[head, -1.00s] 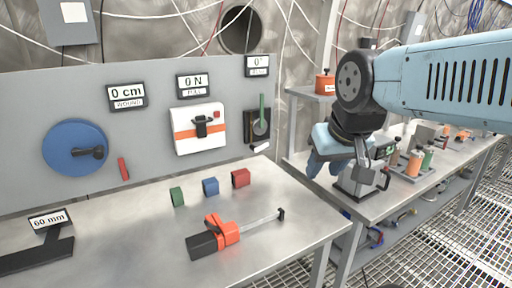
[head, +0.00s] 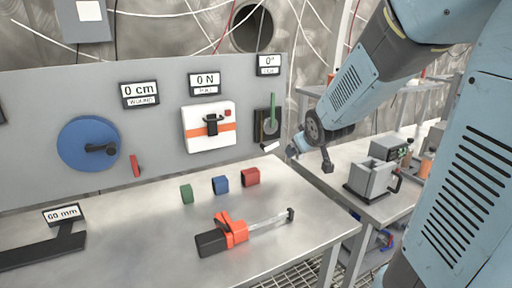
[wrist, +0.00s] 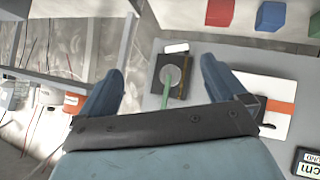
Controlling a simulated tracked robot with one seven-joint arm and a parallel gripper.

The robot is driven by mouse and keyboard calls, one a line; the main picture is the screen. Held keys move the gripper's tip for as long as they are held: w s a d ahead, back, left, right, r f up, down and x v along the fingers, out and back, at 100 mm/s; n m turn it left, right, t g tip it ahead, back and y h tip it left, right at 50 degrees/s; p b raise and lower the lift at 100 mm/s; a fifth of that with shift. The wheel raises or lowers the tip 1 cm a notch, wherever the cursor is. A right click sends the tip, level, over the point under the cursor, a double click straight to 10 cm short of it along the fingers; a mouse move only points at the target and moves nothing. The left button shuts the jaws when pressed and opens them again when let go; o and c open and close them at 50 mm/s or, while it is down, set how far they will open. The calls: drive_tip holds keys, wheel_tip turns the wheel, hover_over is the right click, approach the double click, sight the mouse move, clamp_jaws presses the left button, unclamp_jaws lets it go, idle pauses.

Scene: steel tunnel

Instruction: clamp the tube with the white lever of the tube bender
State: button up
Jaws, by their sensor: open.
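The tube bender (head: 266,126) is a dark plate with a grey disc on the right end of the grey panel. A green bar (head: 273,106) stands upright on it; I cannot tell whether this is the tube or a handle. The white lever (head: 270,146) sticks out at its lower edge. In the wrist view the bender's plate (wrist: 184,88), green bar (wrist: 166,97) and white lever (wrist: 176,47) lie between and beyond my fingers. My gripper (wrist: 161,68) is open and empty. In the head view my gripper (head: 292,151) is just right of the white lever, apart from it.
A display (head: 269,64) above the bender reads 0°. Left of it is a white box (head: 208,137) with a black handle. Green, blue and red blocks and an orange clamp (head: 229,229) lie on the bench below. A second bench with a grey machine (head: 373,179) stands right.

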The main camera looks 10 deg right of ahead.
drive_tip(key=w+f+n+t+y, duration=0.2)
drive_tip(key=w+f, duration=0.4)
drive_tip(key=w, duration=0.2)
drive_tip(key=t+y, duration=0.5)
approach(272, 147)
drive_tip(key=shift+n, duration=0.4)
drive_tip(key=x, duration=1.1)
drive_tip(key=shift+d, duration=0.1)
